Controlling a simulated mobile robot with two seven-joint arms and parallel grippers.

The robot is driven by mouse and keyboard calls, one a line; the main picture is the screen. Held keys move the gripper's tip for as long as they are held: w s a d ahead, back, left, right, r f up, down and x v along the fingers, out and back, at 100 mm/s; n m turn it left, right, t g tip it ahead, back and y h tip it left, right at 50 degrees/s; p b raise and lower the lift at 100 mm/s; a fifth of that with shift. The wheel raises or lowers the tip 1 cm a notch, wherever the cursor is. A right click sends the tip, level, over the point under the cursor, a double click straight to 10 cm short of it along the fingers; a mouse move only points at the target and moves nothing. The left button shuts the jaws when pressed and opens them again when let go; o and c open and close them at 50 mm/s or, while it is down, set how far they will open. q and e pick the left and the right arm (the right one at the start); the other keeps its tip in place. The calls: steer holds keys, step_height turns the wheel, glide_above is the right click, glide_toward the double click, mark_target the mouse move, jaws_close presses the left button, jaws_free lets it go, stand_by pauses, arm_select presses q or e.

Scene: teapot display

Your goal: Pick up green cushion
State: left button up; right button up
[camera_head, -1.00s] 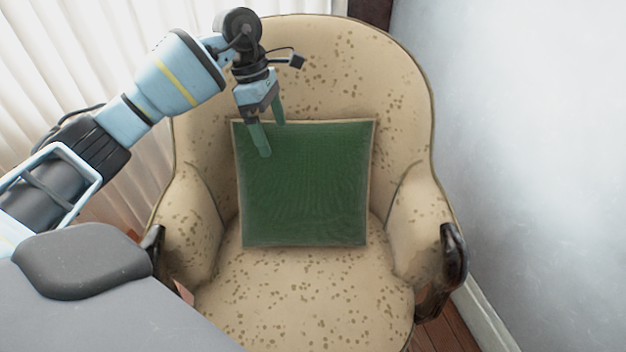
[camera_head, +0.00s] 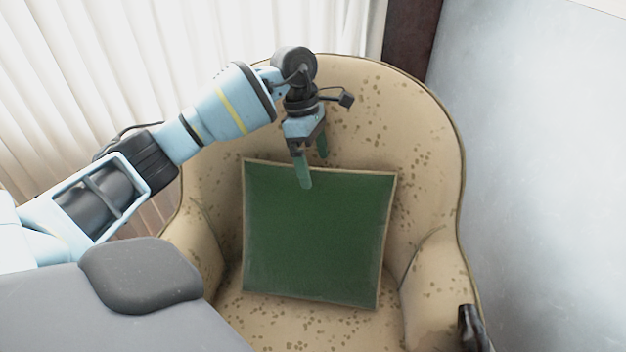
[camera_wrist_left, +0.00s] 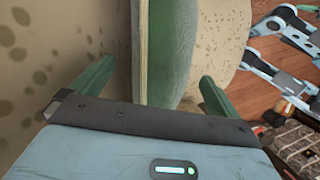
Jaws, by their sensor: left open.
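The green cushion (camera_head: 318,238) is square with a pale edge. It leans upright against the backrest of the spotted beige armchair (camera_head: 405,130). My left gripper (camera_head: 313,167) is open at the cushion's top edge, with one green finger in front of the cushion and the other toward the backrest. In the left wrist view, the cushion (camera_wrist_left: 168,50) stands edge-on between the two spread fingers (camera_wrist_left: 155,85), with gaps on both sides. It cannot be told whether either finger touches it.
The chair's armrests (camera_head: 440,275) rise at both sides of the seat. A grey wall (camera_head: 540,170) stands close on the right and a pale curtain (camera_head: 90,60) hangs on the left. Wooden floor (camera_wrist_left: 270,75) shows in the left wrist view.

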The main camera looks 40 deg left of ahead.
mark_target(317, 177)
arm_select(q)
steer(key=shift+x, duration=2.65)
steer(key=shift+s, duration=0.1)
arm_select(e)
steer(key=shift+w+f, duration=0.15)
steer(key=shift+w, duration=0.25)
arm_select(q)
steer(key=c, duration=1.4)
arm_select(e)
steer(key=shift+s, duration=0.25)
arm_select(q)
steer(key=shift+r, duration=0.1)
